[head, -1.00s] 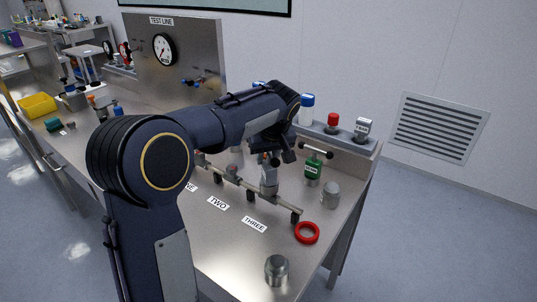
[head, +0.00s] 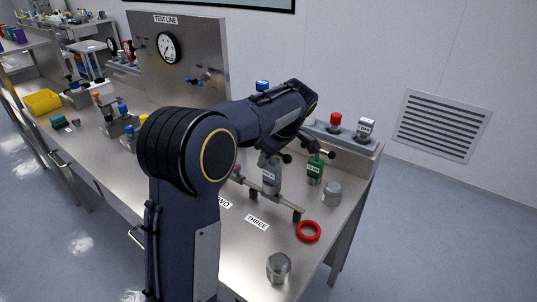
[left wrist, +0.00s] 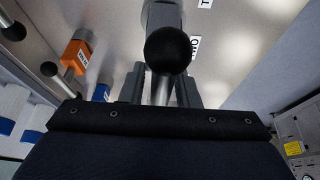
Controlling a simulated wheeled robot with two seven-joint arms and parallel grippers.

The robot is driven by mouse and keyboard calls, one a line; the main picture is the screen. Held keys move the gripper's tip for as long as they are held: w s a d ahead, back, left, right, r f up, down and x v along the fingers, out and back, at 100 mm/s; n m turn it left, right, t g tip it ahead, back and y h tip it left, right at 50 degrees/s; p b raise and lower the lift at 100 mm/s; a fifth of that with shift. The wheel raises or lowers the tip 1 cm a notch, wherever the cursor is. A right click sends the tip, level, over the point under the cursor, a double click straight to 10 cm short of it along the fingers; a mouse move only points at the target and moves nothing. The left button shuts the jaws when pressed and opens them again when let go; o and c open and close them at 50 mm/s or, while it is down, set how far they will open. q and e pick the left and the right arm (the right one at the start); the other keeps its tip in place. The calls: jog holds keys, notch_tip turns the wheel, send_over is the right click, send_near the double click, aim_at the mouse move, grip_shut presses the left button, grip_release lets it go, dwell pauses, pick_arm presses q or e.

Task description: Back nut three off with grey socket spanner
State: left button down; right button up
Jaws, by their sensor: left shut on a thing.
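The grey socket spanner (head: 271,175) stands upright on the manifold rail (head: 285,201), behind the THREE label (head: 257,221). Nut three is hidden under it. My left gripper (head: 287,147) is at the top of the spanner, largely hidden by my arm in the head view. In the left wrist view the fingers (left wrist: 160,90) are shut on the spanner's crossbar. One black ball end (left wrist: 167,50) of the bar shows there, with the grey body (left wrist: 161,14) beyond it. My right gripper is not in view.
The green spanner (head: 315,170) stands close to the right. A steel cap (head: 332,194), a red ring (head: 308,231) and another cap (head: 278,267) sit at the bench's right end. An orange tool (left wrist: 76,54) and a blue tool (left wrist: 102,92) show in the wrist view.

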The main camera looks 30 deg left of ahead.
pick_arm(q)
jog(key=shift+r+n, duration=0.1)
jog(key=shift+n, duration=0.6)
jog(key=shift+r+p, duration=3.1)
jog(key=shift+r, duration=0.4)
jog(key=shift+g, duration=0.3)
